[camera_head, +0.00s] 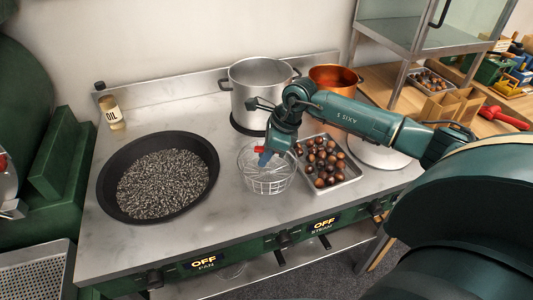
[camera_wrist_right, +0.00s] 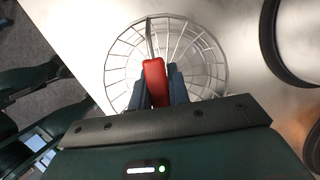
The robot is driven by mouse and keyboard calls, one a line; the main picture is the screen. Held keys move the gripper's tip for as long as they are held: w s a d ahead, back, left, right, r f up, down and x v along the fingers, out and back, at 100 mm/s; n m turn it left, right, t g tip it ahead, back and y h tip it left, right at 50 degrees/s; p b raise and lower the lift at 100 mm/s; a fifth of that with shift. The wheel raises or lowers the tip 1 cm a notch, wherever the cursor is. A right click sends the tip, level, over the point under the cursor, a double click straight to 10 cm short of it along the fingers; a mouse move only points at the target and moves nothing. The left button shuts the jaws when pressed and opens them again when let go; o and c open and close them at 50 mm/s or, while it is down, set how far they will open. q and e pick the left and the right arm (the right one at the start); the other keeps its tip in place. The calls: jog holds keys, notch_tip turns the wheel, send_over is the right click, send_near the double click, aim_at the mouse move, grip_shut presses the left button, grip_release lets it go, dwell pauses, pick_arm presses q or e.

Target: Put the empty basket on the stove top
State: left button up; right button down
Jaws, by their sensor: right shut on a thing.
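The empty wire basket (camera_head: 268,182) is at the middle of the steel stove top (camera_head: 235,225), between the black pan and the chestnut tray. It looks upright and empty; whether its bottom touches the surface I cannot tell for sure. My right gripper (camera_head: 265,156) is above it, shut on its red handle (camera_head: 257,150). In the right wrist view the red handle (camera_wrist_right: 154,80) sits between the blue fingers (camera_wrist_right: 158,88), and the wire basket (camera_wrist_right: 200,48) lies below with bare steel around it. My left gripper is not in view.
A black pan (camera_head: 105,190) full of dark pellets stands to the left. A steel tray (camera_head: 350,176) of chestnuts stands close on the right. A steel pot (camera_head: 258,95), a copper pot (camera_head: 335,80) and an oil bottle (camera_head: 111,112) stand behind. The stove's front strip is free.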

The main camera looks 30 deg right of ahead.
jog(key=shift+f, duration=0.55)
jog(key=c, duration=1.3)
grip_release()
jog(key=shift+r, duration=0.1)
jog(key=b+v, duration=0.2)
jog(key=v, duration=0.9)
jog(key=shift+d+r, duration=0.1)
jog(key=shift+r, duration=0.3)
